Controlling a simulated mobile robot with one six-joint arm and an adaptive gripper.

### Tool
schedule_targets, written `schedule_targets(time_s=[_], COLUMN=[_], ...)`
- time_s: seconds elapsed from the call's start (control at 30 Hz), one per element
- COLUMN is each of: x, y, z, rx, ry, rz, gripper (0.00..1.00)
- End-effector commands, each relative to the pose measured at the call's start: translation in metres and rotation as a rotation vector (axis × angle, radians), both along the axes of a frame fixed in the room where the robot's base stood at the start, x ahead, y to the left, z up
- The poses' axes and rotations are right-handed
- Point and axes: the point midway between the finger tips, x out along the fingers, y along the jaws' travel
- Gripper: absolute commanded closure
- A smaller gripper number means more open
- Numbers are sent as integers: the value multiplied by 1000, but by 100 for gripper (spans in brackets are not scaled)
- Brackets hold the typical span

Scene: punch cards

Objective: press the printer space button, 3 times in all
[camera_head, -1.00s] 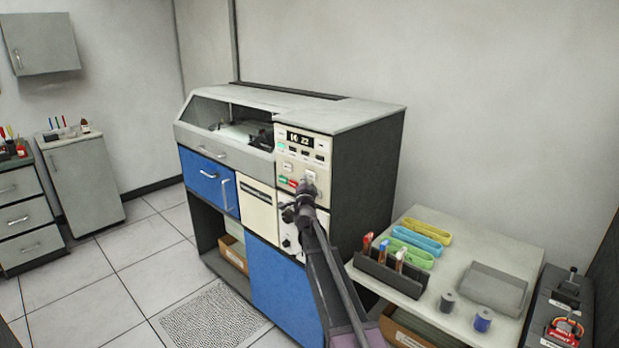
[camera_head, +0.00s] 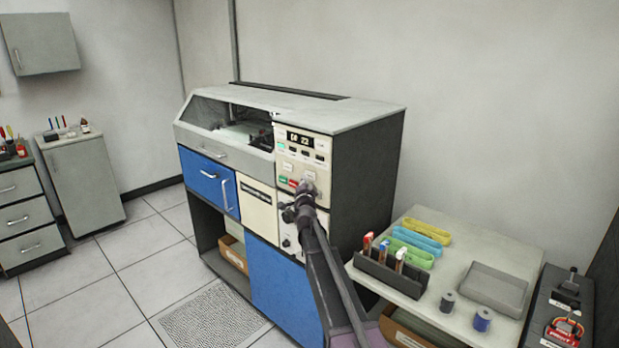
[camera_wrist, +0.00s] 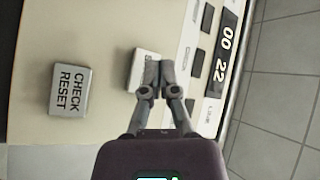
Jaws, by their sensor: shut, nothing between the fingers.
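The printer (camera_head: 368,165) is a large cabinet with a cream control panel on its front right. In the wrist view a pale button (camera_wrist: 141,70) shows beside my fingertips, its label mostly hidden, so I cannot tell for sure that it is the space button. My gripper (camera_wrist: 160,76) is shut and empty, its tips overlapping that button's right part. Whether they touch it cannot be told. In the head view my gripper (camera_head: 305,193) is at the panel's lower part. The panel display (camera_wrist: 226,55) shows 00 22.
A CHECK RESET button (camera_wrist: 70,90) sits left of the tips in the wrist view. Green (camera_head: 283,179) and red (camera_head: 293,183) buttons are on the panel.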

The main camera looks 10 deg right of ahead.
Motion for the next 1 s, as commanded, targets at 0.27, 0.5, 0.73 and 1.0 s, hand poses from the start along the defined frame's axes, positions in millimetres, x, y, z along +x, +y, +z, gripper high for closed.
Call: schedule_targets(time_s=[0.27, 0.5, 0.73, 1.0], x=[2, 5, 5, 5], y=[-2, -6, -7, -7], z=[0, 0, 0, 0], rx=[0, -1, 0, 0], ry=[0, 0, 1, 1], rz=[0, 0, 1, 1], gripper=[100, 100, 100, 100])
